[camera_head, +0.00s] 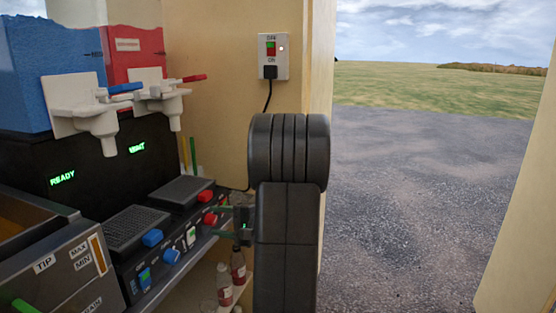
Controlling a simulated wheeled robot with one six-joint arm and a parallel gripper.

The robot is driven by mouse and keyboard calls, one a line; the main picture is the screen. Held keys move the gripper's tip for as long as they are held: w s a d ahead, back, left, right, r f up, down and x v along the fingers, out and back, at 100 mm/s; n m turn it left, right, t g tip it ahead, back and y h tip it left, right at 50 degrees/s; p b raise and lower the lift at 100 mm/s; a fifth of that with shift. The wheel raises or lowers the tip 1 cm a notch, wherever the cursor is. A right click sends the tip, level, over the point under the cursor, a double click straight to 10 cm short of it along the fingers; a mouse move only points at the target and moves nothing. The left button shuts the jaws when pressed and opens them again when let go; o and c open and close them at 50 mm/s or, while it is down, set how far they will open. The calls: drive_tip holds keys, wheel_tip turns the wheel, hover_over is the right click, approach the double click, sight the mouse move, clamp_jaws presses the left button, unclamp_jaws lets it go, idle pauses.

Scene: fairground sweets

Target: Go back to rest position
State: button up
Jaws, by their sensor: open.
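My black arm (287,215) stands upright in the middle of the view and hides what is behind it. My gripper (219,221) shows just left of the arm, small and partly hidden by it. Its two thin green fingers point left and are apart, with nothing seen held between them. They are close to the right end of the machine's control panel (178,250), near its red knobs; I cannot tell if they touch it.
A slush machine with a blue tank (57,75) and a red tank (136,50) stands at left, its displays lit green. A grey box marked TIP (62,272) is in front. Bottles (224,285) stand on a low shelf. A wall switch (273,57) is above. Open asphalt (420,200) lies right.

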drive_tip(key=n+t+b, duration=0.1)
drive_tip(key=n+b, duration=0.1)
drive_tip(key=n, duration=0.4)
drive_tip(key=shift+s+f+b, duration=0.1)
drive_tip(key=shift+f+b, duration=0.05)
drive_tip(key=shift+b, duration=0.25)
drive_tip(key=n, duration=0.3)
drive_tip(key=shift+t, duration=0.3)
drive_tip(key=shift+n, duration=1.5)
